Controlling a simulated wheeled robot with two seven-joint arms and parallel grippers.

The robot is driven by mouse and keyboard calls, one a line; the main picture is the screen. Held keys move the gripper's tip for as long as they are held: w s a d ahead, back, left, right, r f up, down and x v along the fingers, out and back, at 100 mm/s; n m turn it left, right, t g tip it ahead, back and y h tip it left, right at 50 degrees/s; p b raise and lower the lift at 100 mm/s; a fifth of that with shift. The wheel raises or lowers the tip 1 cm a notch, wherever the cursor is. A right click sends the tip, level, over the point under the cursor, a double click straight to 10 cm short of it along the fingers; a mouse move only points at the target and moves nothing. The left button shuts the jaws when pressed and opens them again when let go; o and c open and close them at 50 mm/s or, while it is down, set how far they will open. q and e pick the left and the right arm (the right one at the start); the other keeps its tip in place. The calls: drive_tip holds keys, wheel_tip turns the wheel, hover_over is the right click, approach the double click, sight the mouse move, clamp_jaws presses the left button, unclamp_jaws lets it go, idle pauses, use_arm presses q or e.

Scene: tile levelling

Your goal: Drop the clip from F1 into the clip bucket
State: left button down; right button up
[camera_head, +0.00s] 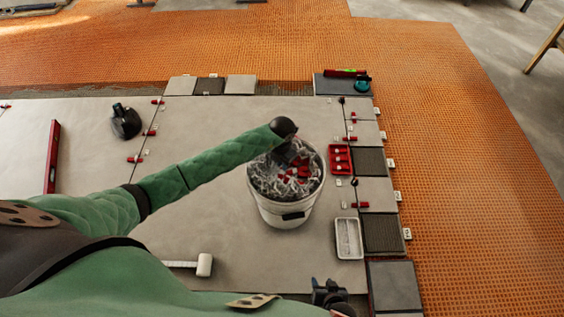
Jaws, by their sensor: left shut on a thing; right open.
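The clip bucket (270,212) is a white bucket on the large grey tiles, filled with white clips and some red pieces. My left arm reaches across from the left, and my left gripper (294,158) points down over the bucket's opening. It is shut on a clip, which I cannot tell apart from the clips behind it. My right gripper (330,290) is open at the bottom edge, low and in front of the bucket, partly cut off from view.
A red tray (340,158) and a white tray (348,238) stand right of the bucket. A white-headed mallet (204,265) lies in front, a black suction cup (125,122) and a red level (53,157) at the left. Red wedges and clips line the tile joints.

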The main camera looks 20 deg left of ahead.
use_arm(q)
drive_tip(key=shift+f, duration=0.1)
drive_tip(key=c, duration=1.3)
unclamp_jaws()
drive_tip(key=shift+r, duration=3.9)
